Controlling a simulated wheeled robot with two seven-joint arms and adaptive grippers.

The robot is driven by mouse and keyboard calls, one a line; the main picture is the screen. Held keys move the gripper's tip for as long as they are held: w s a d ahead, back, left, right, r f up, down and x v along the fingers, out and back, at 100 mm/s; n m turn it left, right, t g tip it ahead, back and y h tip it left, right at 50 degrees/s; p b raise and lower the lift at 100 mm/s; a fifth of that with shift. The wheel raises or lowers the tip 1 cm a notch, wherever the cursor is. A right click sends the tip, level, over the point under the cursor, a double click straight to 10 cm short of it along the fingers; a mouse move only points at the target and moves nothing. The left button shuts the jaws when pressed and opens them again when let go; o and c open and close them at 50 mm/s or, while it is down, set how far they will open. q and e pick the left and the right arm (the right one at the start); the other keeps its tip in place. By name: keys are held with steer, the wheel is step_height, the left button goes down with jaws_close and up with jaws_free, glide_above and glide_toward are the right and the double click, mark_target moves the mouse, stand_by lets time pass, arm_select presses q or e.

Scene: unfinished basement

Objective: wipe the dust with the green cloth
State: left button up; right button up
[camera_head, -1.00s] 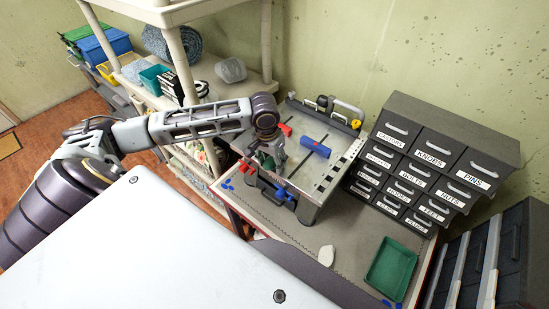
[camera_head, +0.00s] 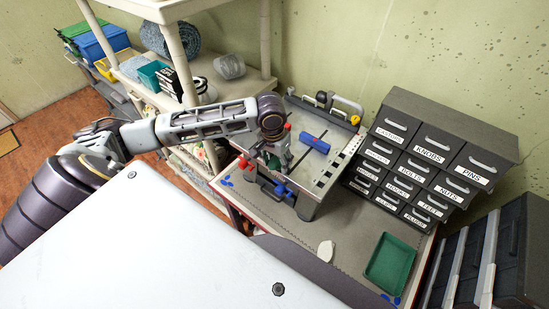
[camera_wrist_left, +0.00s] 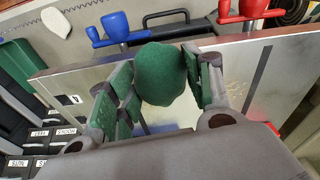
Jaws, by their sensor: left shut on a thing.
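The green cloth (camera_wrist_left: 162,75) is bunched between the fingers of my left gripper (camera_wrist_left: 160,82) in the left wrist view. My left gripper (camera_head: 275,160) is over the metal top (camera_head: 322,165) of a small workbench in the head view, where the arm hides most of the cloth. I cannot tell whether the cloth touches the top. Faint yellowish specks that look like dust (camera_wrist_left: 236,88) show on the metal to the right of the cloth in the wrist view. My right gripper is not in view.
Labelled drawers (camera_head: 425,155) stand to the right. A green tray (camera_head: 390,263) and a white piece (camera_head: 326,250) lie on the table in front. A shelf (camera_head: 235,88) stands behind the arm.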

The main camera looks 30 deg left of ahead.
mark_target(295, 148)
arm_select(q)
steer(key=shift+d+f, duration=0.15)
steer(key=shift+w+d, duration=0.15)
steer(key=shift+w, duration=1.5)
steer(key=shift+w+d, duration=0.1)
steer(key=shift+w, duration=1.45)
steer(key=shift+w, duration=0.15)
steer(key=shift+w+d, duration=0.1)
steer(key=shift+w, duration=1.5)
steer(key=shift+r, duration=0.25)
